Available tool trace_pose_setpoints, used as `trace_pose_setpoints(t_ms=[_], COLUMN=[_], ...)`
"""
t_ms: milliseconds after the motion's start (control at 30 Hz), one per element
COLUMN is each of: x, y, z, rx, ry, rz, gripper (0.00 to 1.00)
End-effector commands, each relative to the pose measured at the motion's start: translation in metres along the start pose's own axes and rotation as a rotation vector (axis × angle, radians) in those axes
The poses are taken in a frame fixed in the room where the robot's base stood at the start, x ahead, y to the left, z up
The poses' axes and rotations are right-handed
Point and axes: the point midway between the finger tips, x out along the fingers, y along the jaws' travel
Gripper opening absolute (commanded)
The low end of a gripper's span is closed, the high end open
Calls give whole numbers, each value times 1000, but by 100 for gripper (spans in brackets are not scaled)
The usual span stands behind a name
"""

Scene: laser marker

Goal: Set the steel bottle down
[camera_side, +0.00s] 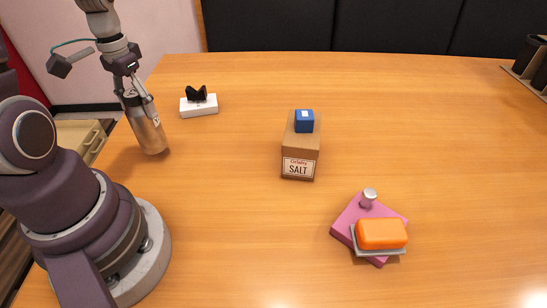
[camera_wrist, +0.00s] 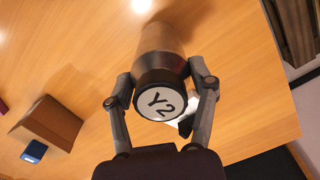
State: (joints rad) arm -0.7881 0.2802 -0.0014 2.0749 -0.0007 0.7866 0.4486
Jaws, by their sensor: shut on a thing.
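The steel bottle (camera_side: 150,132) is at the left of the table in the side view, leaning slightly, with its base low over or on the wood; I cannot tell whether it touches. My gripper (camera_side: 136,98) is above it, shut on its upper part. In the wrist view my gripper (camera_wrist: 161,82) has one finger on each side of the bottle's dark cap, which is marked Y2 (camera_wrist: 159,103). The bottle's body (camera_wrist: 163,38) runs away from the camera towards the table. Its base is not clear there.
A white box (camera_side: 199,108) with a black item on top stands just right of the bottle. A brown salt box (camera_side: 299,158) carries a blue cube (camera_side: 304,122). A pink block (camera_side: 345,218) bears a small knob-topped item and an orange bar (camera_side: 381,234) on a grey dish. The table's left edge is close.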

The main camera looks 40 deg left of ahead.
Motion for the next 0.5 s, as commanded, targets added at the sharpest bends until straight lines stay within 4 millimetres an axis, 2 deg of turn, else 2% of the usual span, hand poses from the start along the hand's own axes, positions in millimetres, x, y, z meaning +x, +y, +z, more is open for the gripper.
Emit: trace_pose_setpoints(t_ms=[33,133,467,500], x=[10,20,24,23], y=[0,0,0,0], z=[1,0,0,0], rx=[0,0,2,2], ry=[-6,-2,0,1], rz=[3,2,0,0], gripper=[17,17,17,63])
